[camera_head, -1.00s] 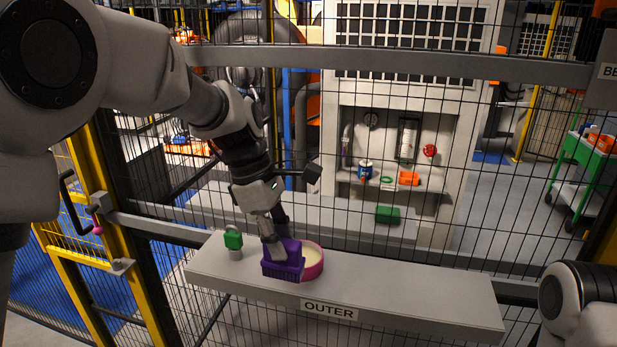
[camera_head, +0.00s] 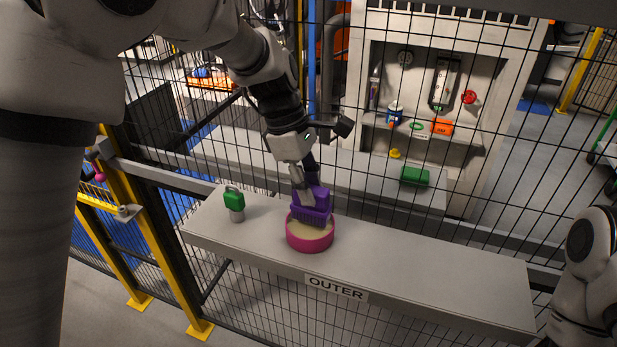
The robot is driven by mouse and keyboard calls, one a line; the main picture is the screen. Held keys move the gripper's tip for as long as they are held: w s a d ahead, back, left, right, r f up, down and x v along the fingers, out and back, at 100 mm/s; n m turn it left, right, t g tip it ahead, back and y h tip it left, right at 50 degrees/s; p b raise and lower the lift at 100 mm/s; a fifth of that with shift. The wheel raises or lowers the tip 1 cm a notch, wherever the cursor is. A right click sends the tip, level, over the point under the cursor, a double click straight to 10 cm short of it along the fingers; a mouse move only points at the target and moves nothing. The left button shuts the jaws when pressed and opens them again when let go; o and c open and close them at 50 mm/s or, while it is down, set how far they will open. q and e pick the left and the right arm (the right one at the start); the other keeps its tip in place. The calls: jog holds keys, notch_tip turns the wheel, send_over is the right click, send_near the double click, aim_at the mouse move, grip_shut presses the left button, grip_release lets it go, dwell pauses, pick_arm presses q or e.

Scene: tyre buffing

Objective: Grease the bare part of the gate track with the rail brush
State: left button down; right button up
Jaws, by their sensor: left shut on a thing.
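My left gripper (camera_head: 303,185) is shut on a purple rail brush (camera_head: 312,206), bristles down. The brush is at the far side of a round pink tub (camera_head: 310,240) of pale grease on the grey shelf labelled OUTER (camera_head: 430,270). The bristles overlap the tub's opening; I cannot tell how deep they reach into the grease. The gripper's fingertips partly hide the brush top. Part of my right arm shows at the right edge, but its gripper is out of view. I cannot pick out the gate track.
A green padlock-shaped thing (camera_head: 234,202) stands left of the tub. The shelf right of the tub is clear. Black wire mesh rises behind it. Beyond the mesh are a green box (camera_head: 414,176) and a small yellow thing (camera_head: 395,153). Yellow gate posts (camera_head: 175,275) stand at left.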

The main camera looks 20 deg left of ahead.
pick_arm(q)
jog(key=shift+s+a+r, duration=0.1)
jog(key=shift+s+r, duration=0.2)
jog(key=shift+s, duration=0.3)
jog(key=shift+w+f, duration=0.15)
jog(key=shift+w, duration=0.55)
jog(key=shift+s, duration=0.15)
jog(key=shift+s, duration=0.15)
jog(key=shift+f, duration=0.25)
jog(key=shift+f, duration=0.95)
dwell(0.5)
jog(key=shift+r, duration=3.55)
